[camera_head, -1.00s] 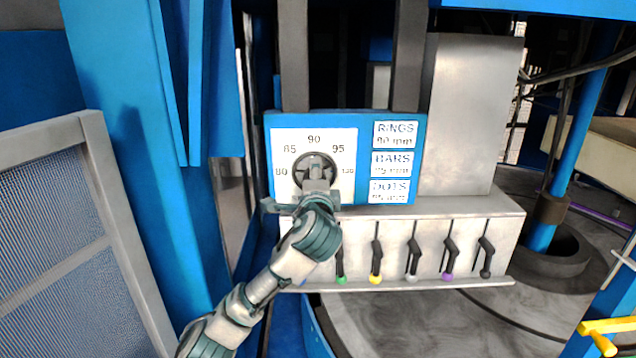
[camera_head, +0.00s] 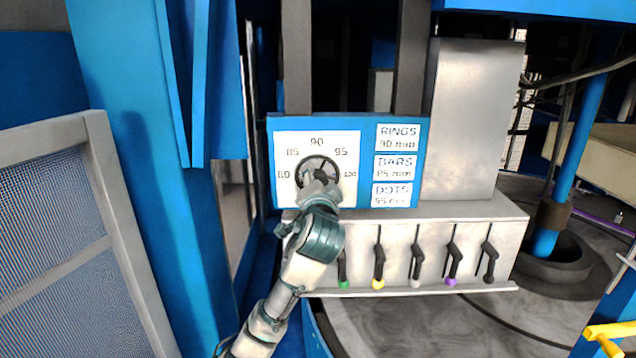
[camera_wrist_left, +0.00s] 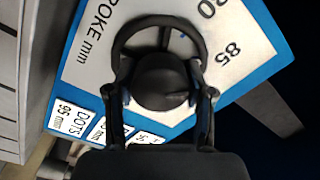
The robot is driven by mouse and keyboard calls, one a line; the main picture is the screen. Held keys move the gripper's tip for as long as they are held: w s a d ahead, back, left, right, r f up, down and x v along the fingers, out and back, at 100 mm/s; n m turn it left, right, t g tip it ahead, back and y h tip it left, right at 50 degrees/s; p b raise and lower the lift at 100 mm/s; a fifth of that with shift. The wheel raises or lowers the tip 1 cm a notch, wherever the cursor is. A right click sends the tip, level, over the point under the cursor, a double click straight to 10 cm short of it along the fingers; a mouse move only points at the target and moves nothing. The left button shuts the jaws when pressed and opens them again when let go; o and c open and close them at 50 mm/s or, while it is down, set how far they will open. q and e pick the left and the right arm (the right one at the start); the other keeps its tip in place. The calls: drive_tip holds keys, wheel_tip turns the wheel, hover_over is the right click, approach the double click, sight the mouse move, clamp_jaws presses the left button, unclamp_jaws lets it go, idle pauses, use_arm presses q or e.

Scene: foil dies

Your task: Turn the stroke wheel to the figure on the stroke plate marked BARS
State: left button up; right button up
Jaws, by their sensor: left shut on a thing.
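The stroke wheel (camera_head: 303,164) is a dark ringed handwheel on a white dial (camera_head: 286,138) marked 80, 85, 90, 95 and 100. My left gripper (camera_head: 320,186) is at the wheel, covering its lower part. In the left wrist view its two fingers (camera_wrist_left: 163,92) are on either side of the hub (camera_wrist_left: 160,80), shut on the wheel (camera_wrist_left: 118,45). The figures 85 and 90 show beyond the rim. I cannot tell which figure the wheel points to. The BARS plate (camera_head: 394,167) reads 85 mm. My right gripper is not in view.
The RINGS plate (camera_head: 398,137) reads 90 mm and the DOTS plate (camera_head: 391,195) appears to read 95 mm. Below the dial, a grey box (camera_head: 434,277) carries several levers with coloured knobs. A mesh panel (camera_head: 60,240) stands at the left.

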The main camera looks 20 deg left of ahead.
use_arm(q)
drive_tip(key=shift+w+f, duration=0.1)
drive_tip(key=shift+f, duration=0.35)
drive_tip(key=o, duration=0.9)
drive_tip(key=shift+o, duration=1.3)
drive_tip(key=shift+r, duration=0.15)
drive_tip(key=v, duration=1.2)
